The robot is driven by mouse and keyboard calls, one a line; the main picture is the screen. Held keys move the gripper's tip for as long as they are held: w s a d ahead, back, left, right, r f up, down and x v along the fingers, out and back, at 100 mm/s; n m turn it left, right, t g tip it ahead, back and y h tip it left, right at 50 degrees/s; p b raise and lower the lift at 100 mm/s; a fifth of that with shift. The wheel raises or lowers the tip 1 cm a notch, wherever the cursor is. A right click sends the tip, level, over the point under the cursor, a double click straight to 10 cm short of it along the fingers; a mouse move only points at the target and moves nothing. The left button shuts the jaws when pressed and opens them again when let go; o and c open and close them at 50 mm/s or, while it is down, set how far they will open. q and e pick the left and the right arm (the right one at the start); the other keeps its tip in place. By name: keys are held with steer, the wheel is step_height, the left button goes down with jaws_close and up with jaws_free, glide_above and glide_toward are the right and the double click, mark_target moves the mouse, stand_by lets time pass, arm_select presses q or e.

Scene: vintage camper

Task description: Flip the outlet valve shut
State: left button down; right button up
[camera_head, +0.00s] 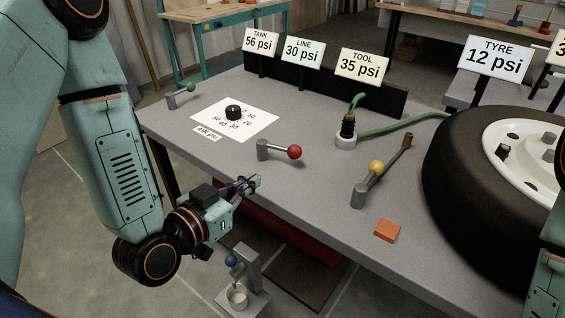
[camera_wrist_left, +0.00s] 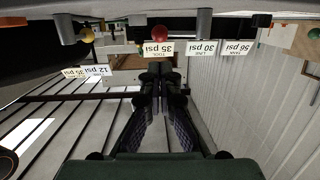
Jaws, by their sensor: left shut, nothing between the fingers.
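Several small levers are in the head view, and no label marks one as the outlet valve. A lever with a red ball (camera_head: 294,152) lies on the grey bench top, its arm pointing right from a grey post (camera_head: 263,149). The red ball also shows in the left wrist view (camera_wrist_left: 160,34), beyond the fingertips. A lever with a yellow ball (camera_head: 376,167) stands farther right, and one with a green ball (camera_head: 191,87) at the far left corner. My left gripper (camera_head: 252,183) is shut and empty at the bench's front edge, nearer than the red lever and apart from it. My right gripper is out of view.
A dial on a white card (camera_head: 260,114), a green hose (camera_head: 390,129), an orange block (camera_head: 387,230) and a large tyre (camera_head: 465,160) occupy the bench. Signs (camera_head: 362,64) stand behind. A blue-balled lever (camera_head: 231,261) stands below the front edge.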

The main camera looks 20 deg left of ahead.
mark_target(294, 153)
arm_select(q)
steer(key=b+x, duration=0.2)
steer(key=x, duration=1)
steer(key=shift+f, duration=0.1)
steer(key=shift+w, duration=0.2)
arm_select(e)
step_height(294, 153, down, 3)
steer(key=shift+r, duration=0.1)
arm_select(q)
steer(key=shift+w+d, duration=0.1)
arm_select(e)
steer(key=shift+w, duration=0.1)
arm_select(q)
steer(key=shift+w+d+p, duration=0.55)
steer(key=shift+w, duration=0.35)
steer(key=shift+w+d, duration=0.25)
steer(key=shift+w, duration=0.45)
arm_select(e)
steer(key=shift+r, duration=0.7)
arm_select(q)
steer(key=shift+s, duration=0.15)
